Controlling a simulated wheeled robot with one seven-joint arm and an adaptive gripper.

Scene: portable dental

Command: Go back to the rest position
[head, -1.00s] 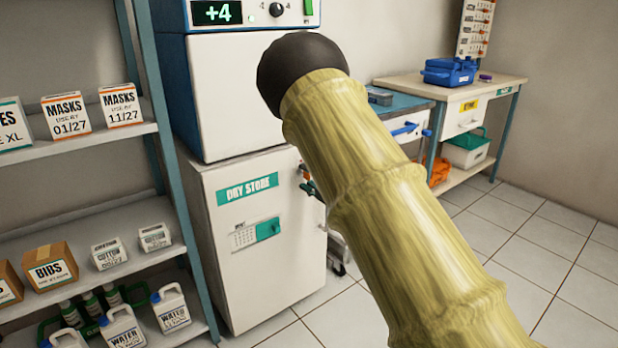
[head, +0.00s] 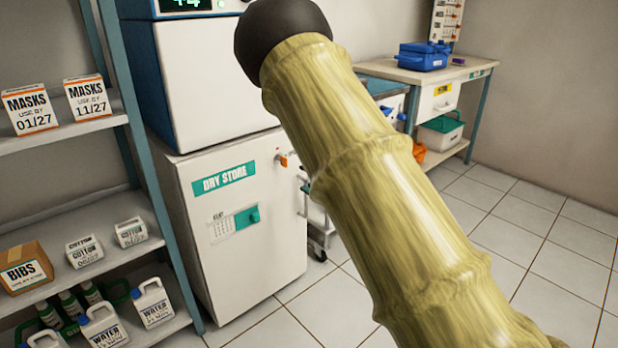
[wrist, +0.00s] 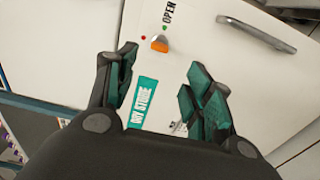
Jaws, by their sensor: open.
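My gripper (wrist: 160,90) shows in the wrist view, open, with its teal-padded fingers spread apart and nothing between them. It faces the white front of the dry store cabinet (wrist: 265,95). The orange knob (wrist: 159,43) beside the word OPEN lies beyond the fingers, apart from them. In the head view my bamboo-textured arm crosses the middle, and the gripper is hidden behind it. The dry store cabinet (head: 250,270) stands left of the arm with its door looking shut, and its orange knob (head: 282,160) shows near the upper right corner.
A shelf rack (head: 165,250) with mask boxes, a bibs box (head: 24,268) and water jugs stands at the left. A worktable (head: 420,75) with a blue case (head: 424,56) stands at the back right. Tiled floor (head: 530,240) is clear at the right.

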